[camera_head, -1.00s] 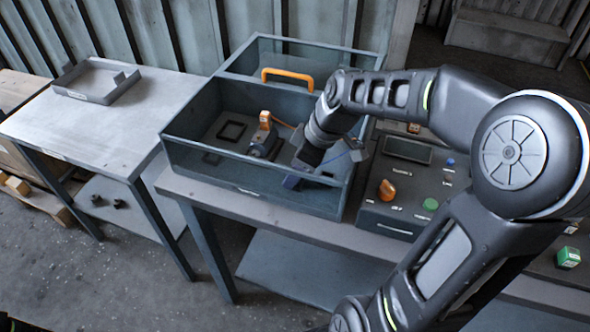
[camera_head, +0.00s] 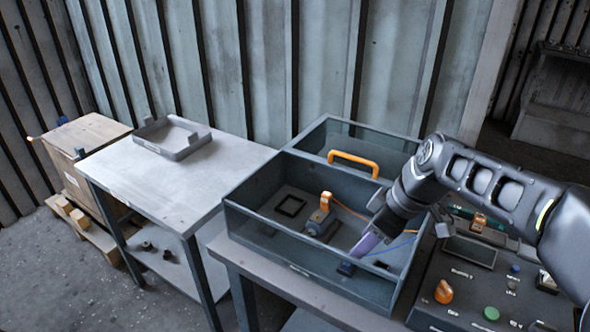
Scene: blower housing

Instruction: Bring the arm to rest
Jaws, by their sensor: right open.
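My right arm comes in from the right side of the head view. Its gripper (camera_head: 367,244) points down into the open-topped, clear-walled box (camera_head: 262,235). The jaws are open, with the fingers low inside the box near a small dark blue block (camera_head: 346,268). I cannot tell whether they touch it. A grey fixture with an orange top (camera_head: 322,215) stands to the left of the gripper, apart from it. My left gripper is not in view.
The box has an orange handle (camera_head: 353,162) at the back. A control panel (camera_head: 465,285) with an orange knob (camera_head: 444,291) and green button (camera_head: 491,313) is at right. A table (camera_head: 205,195) with a grey tray (camera_head: 172,138) stands left. A carton (camera_head: 85,140) is beyond.

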